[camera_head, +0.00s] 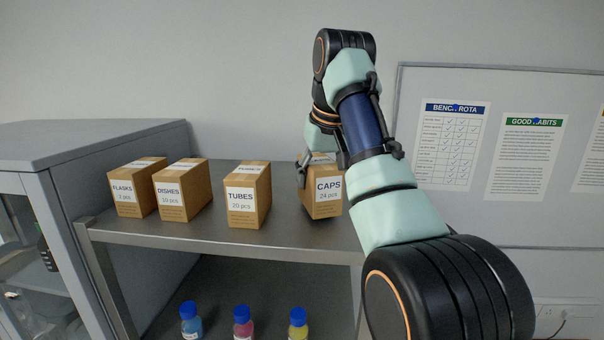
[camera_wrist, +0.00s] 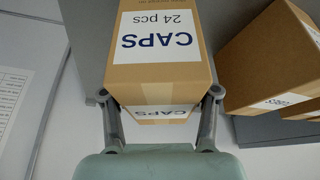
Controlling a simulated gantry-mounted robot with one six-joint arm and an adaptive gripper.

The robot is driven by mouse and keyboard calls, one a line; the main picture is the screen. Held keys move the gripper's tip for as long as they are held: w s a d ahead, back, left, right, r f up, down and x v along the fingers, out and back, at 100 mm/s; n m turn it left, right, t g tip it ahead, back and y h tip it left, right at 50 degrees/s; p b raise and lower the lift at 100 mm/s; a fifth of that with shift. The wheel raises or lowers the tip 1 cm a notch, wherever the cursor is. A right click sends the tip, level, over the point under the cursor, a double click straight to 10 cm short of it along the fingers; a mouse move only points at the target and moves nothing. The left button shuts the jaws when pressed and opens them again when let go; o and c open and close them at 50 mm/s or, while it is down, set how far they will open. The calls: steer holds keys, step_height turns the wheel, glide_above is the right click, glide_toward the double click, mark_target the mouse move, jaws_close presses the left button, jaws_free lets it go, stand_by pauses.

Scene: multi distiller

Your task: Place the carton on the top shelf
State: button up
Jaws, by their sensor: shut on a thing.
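The carton labelled CAPS, 24 pcs (camera_head: 322,203) is at the right part of the steel top shelf (camera_head: 300,227). It is brown with a white label, and it stands close to upright. My gripper (camera_head: 321,170) is above it with a finger down its side. In the wrist view my gripper (camera_wrist: 160,112) has one finger on each side of the CAPS carton (camera_wrist: 160,75) and is shut on it. I cannot tell whether the carton's base touches the shelf. The arm hides part of the carton's right side.
A TUBES carton (camera_head: 247,196) stands to its left on the shelf, with a gap between. DISHES (camera_head: 181,192) and FLASKS (camera_head: 136,189) cartons stand further left. Several blue-capped bottles (camera_head: 243,322) are below. A grey cabinet (camera_head: 60,190) is at left, a notice board (camera_head: 500,200) at right.

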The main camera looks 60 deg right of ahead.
steer(key=shift+f, duration=0.45)
steer(key=shift+f, duration=0.15)
steer(key=o, duration=1.3)
steer(key=shift+r, duration=0.3)
steer(key=p+v, duration=0.2)
steer(key=v, duration=0.9)
steer(key=shift+s+a+r, duration=0.1)
steer(key=shift+r, duration=0.2)
